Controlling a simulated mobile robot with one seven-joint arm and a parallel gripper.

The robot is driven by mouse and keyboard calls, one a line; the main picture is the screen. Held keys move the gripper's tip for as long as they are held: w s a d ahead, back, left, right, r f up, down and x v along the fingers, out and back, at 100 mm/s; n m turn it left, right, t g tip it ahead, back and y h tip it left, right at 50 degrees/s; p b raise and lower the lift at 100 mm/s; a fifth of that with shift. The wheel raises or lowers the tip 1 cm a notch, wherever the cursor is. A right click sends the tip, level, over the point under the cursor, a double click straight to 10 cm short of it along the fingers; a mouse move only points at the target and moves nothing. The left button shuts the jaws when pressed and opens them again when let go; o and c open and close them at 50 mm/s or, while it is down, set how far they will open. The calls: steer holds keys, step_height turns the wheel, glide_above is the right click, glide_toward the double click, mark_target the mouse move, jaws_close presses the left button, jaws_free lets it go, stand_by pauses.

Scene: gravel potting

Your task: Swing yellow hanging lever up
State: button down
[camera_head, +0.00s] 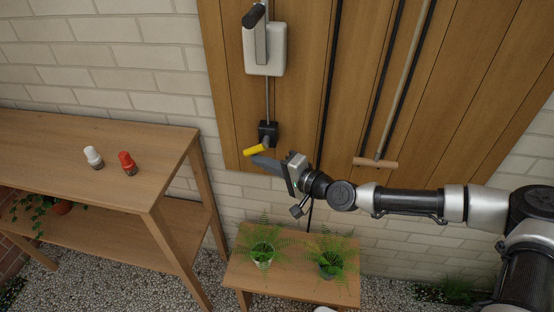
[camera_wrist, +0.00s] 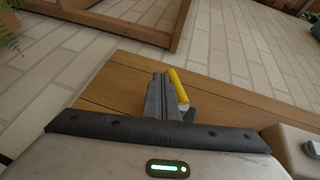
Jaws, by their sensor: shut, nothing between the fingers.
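The yellow lever (camera_head: 256,150) hangs from a small black box (camera_head: 267,130) on the wooden wall panel. It points left and slightly down in the head view. My gripper (camera_head: 258,160) is shut and empty, with its fingertips close below the lever. In the wrist view the yellow lever (camera_wrist: 178,86) lies just to the right of my closed fingers (camera_wrist: 158,95). Whether the fingers touch the lever I cannot tell. Part of the lever's base is hidden behind the fingers in the wrist view.
A white switch box (camera_head: 265,50) with a grey handle is above the lever, joined by a thin conduit. A wooden table (camera_head: 100,150) with white and red bottles stands left. A low bench (camera_head: 290,288) with two ferns is below. A long-handled tool (camera_head: 376,162) hangs right.

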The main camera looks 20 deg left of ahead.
steer(key=shift+s+a+b, duration=0.1)
steer(key=shift+a+b, duration=0.15)
steer(key=shift+b, duration=0.4)
stand_by(1.3)
